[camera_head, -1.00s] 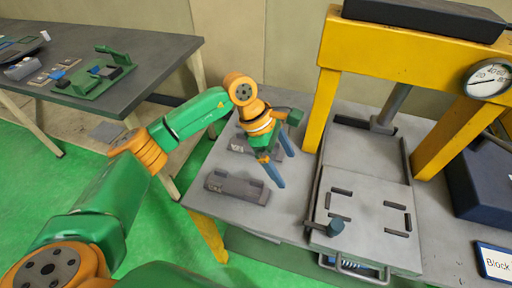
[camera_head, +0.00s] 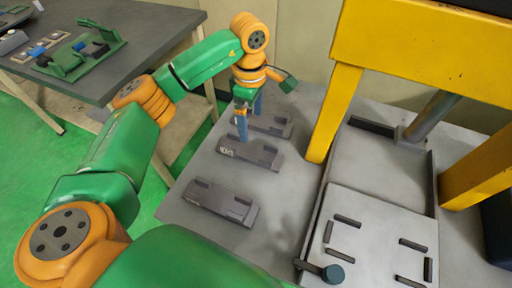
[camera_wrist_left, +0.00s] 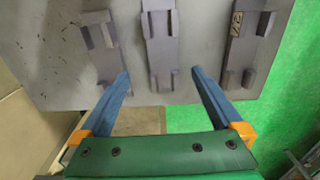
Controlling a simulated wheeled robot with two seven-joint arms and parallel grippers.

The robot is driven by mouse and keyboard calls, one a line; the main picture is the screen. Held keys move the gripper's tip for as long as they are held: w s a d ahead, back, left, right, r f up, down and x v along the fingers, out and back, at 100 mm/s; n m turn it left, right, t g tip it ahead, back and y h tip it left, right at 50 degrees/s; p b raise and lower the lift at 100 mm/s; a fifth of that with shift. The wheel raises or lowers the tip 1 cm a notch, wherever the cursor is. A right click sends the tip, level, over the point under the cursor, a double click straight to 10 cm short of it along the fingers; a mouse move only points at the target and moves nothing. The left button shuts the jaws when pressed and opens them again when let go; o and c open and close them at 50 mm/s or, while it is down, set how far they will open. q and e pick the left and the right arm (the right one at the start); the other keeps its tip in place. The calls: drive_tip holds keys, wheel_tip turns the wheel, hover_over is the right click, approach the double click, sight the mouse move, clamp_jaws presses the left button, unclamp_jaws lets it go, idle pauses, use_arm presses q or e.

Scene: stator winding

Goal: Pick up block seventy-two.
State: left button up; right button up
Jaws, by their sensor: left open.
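Three grey blocks lie in a row on the grey table. In the head view they are a front block (camera_head: 218,203), a middle block (camera_head: 255,153) and a back block (camera_head: 275,126). The middle block has a pale marking at its left end, too small to read. In the left wrist view the right-hand block (camera_wrist_left: 245,45) bears a marking that looks like 72. My left gripper (camera_head: 250,125) is open and empty, over the left ends of the middle and back blocks. In the wrist view its fingertips (camera_wrist_left: 161,73) appear either side of the central block's lower end (camera_wrist_left: 160,45).
A yellow press frame (camera_head: 400,45) stands right of the blocks, with a slotted plate (camera_head: 375,235) before it. A dark table (camera_head: 140,45) with a green fixture (camera_head: 80,55) is at the upper left. Bare table surrounds the blocks.

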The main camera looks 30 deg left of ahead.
use_arm(q)
drive_tip(key=b, duration=0.4)
hover_over(250, 150)
drive_tip(key=f, duration=0.4)
drive_tip(key=shift+d+f, duration=0.2)
drive_tip(key=shift+f, duration=0.3)
drive_tip(key=shift+w+f+p, duration=0.1)
drive_tip(key=shift+f+p, duration=0.25)
drive_tip(key=shift+p, duration=0.1)
drive_tip(key=f, duration=0.1)
drive_tip(key=f+p, duration=0.1)
drive_tip(key=f, duration=0.3)
drive_tip(key=shift+s+a+f+p, duration=0.2)
drive_tip(key=shift+a+f+p, duration=0.05)
drive_tip(key=shift+a+p, duration=0.1)
drive_tip(key=shift+f, duration=0.25)
drive_tip(key=shift+w, duration=0.15)
clamp_jaws()
use_arm(e)
wheel_tip(250, 150, down, 3)
drive_tip(key=shift+s+r, duration=0.1)
drive_tip(key=shift+s, duration=0.05)
